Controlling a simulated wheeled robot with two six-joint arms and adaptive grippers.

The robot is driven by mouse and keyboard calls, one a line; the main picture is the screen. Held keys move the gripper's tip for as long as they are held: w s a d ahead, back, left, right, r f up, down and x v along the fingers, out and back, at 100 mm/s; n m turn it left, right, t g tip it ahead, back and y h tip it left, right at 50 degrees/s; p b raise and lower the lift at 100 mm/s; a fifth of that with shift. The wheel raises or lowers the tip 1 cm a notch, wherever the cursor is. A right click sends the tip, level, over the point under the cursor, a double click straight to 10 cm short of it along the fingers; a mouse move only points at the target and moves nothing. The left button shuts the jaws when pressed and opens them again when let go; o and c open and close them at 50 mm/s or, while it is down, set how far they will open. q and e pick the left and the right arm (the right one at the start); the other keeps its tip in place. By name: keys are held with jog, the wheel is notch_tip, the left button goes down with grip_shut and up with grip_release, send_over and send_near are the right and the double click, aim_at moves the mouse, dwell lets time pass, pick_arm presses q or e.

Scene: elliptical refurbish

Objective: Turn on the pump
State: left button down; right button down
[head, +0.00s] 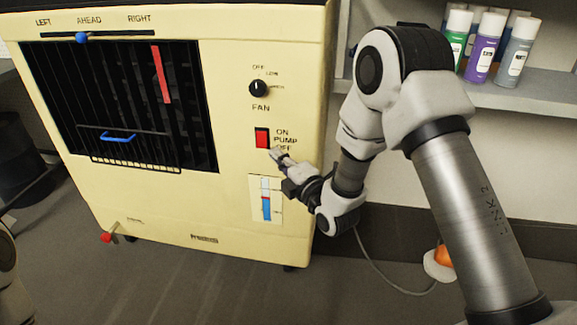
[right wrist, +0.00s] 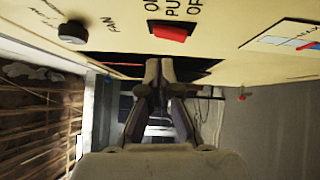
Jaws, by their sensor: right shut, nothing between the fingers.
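The pump switch (head: 262,138) is a red rocker in a dark frame on the front of a cream cooler (head: 225,215), beside the labels ON, PUMP and OFF. It also shows as a red block in the right wrist view (right wrist: 171,33). I cannot tell which way the rocker is set. My right gripper (head: 277,154) is shut and empty, just right of and below the switch in the head view, partly over the OFF label. In the right wrist view the closed fingertips (right wrist: 160,64) are near the switch; contact is not clear. My left gripper is out of view.
The fan knob (head: 258,88) sits above the switch, and a blue level gauge (head: 266,198) below it. A barred grille (head: 120,105) fills the cooler's left side. Spray cans (head: 484,48) stand on a shelf (head: 535,95) at right. A cable (head: 385,280) lies on the floor.

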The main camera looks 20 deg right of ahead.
jog(key=v, duration=0.5)
jog(key=shift+s, duration=0.25)
jog(key=shift+f, duration=0.1)
